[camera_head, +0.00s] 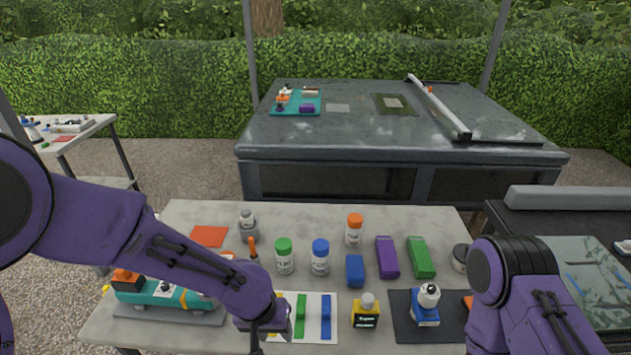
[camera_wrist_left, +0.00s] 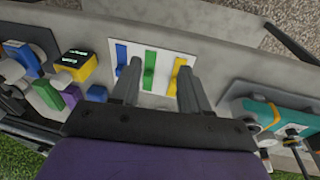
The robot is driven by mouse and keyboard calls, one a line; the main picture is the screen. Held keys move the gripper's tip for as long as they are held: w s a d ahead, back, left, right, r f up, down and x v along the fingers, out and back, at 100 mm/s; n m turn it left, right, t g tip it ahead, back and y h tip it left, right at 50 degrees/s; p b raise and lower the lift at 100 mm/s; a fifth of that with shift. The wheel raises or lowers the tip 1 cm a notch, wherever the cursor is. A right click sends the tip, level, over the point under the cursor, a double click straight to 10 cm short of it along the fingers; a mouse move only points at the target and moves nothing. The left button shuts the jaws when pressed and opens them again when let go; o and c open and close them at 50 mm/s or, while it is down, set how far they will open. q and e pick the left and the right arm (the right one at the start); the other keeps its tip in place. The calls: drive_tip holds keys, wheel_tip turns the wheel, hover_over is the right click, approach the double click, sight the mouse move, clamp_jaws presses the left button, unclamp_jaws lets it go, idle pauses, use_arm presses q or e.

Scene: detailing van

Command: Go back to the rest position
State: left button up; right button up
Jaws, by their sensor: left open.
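My left arm reaches in from the left in the head view, and my left gripper (camera_head: 266,325) is over the left side of a white card (camera_head: 312,333). In the left wrist view its two fingers (camera_wrist_left: 160,88) are spread apart with nothing between them. The card (camera_wrist_left: 139,87) there bears a blue strip (camera_wrist_left: 122,54), a green strip (camera_wrist_left: 150,70) and a yellow strip (camera_wrist_left: 178,70). The fingertips are close to the card; I cannot tell whether they touch it. My right arm shows at the lower right of the head view, but its gripper is out of frame.
A dark workbench (camera_head: 340,130) stands behind, with gravel between.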

use_arm(q)
drive_tip(key=a+f+n+t+b, duration=0.1)
drive_tip(key=a+f+n+t, duration=0.1)
drive_tip(key=a+f, duration=0.1)
drive_tip(key=a+f+n+t+b, duration=0.1)
drive_tip(key=a+f+n+t, duration=0.1)
drive_tip(key=f, duration=0.3)
drive_tip(key=s+a+f+n+t+y+b, duration=0.1)
drive_tip(key=a+f, duration=0.3)
drive_tip(key=shift+a+f+n+t, duration=0.15)
drive_tip(key=shift+a+n+t, duration=0.25)
drive_tip(key=s+a+f+n+g+y+b, duration=0.1)
drive_tip(key=s+a+f+y, duration=0.1)
drive_tip(key=s+a+f, duration=0.3)
drive_tip(key=s+a+f+g+y+b, duration=0.1)
drive_tip(key=s+a+f, duration=0.5)
drive_tip(key=s, duration=0.7)
drive_tip(key=shift+a+n+g+y, duration=0.4)
drive_tip(key=shift+g+y, duration=0.2)
drive_tip(key=shift+g, duration=0.2)
